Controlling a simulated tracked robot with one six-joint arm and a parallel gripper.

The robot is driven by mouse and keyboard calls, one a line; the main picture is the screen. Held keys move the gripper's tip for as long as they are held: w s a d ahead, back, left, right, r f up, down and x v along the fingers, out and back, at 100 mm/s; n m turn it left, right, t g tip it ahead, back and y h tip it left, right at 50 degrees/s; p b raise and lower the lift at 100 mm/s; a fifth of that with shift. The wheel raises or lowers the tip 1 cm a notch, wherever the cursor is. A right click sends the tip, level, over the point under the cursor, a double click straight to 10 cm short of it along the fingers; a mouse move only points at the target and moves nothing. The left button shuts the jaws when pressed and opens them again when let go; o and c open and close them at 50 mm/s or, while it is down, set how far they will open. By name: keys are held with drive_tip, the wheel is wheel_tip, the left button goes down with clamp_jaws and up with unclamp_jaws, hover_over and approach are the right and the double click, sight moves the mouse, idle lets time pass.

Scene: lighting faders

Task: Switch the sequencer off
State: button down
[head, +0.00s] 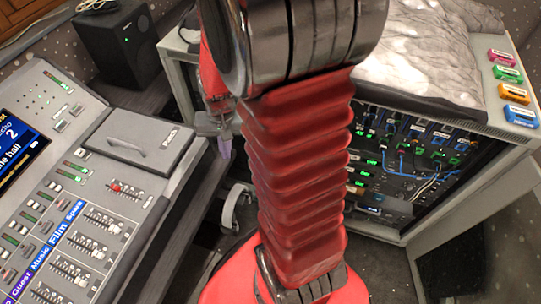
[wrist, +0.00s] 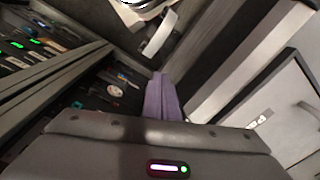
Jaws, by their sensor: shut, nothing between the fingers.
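My gripper (head: 223,140) hangs beyond the console, left of my red arm, with its purple fingers together and empty. The fingers also show in the wrist view (wrist: 162,98), pointing at no switch I can make out. No label reading sequencer is legible. An equipment rack (head: 178,80) stands behind my arm, its dark units (head: 405,150) lit by green lights. Lit units also show at the left of the wrist view (wrist: 25,45). My gripper is left of the rack's open front in the head view and apart from it. My arm hides part of the rack.
A grey fader console (head: 60,150) with a Patch lid (head: 138,140) fills the left. A black speaker (head: 115,42) stands behind it. Colored labelled blocks (head: 510,75) and a silvery cover (head: 420,50) lie on the rack. A pale curved chair part (head: 236,205) is below my gripper.

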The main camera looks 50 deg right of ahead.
drive_tip(key=s+d+f+m+h, duration=0.1)
drive_tip(key=d+f+m, duration=0.6)
drive_tip(key=f, duration=0.7)
drive_tip(key=s+d+f+m+h, duration=0.1)
drive_tip(key=s+d+f+m, duration=0.1)
drive_tip(key=d+f+m, duration=0.6)
drive_tip(key=s+d+f+m+h, duration=0.1)
drive_tip(key=d+f+m, duration=0.6)
drive_tip(key=f, duration=1.4)
drive_tip(key=shift+s+d+f+m+t+h, duration=0.3)
drive_tip(key=shift+d+m+h, duration=0.1)
drive_tip(key=shift+m, duration=0.3)
drive_tip(key=w+d+f, duration=0.3)
drive_tip(key=d+f, duration=0.3)
drive_tip(key=f, duration=0.3)
drive_tip(key=shift+d+f, duration=0.25)
drive_tip(key=shift+f, duration=0.15)
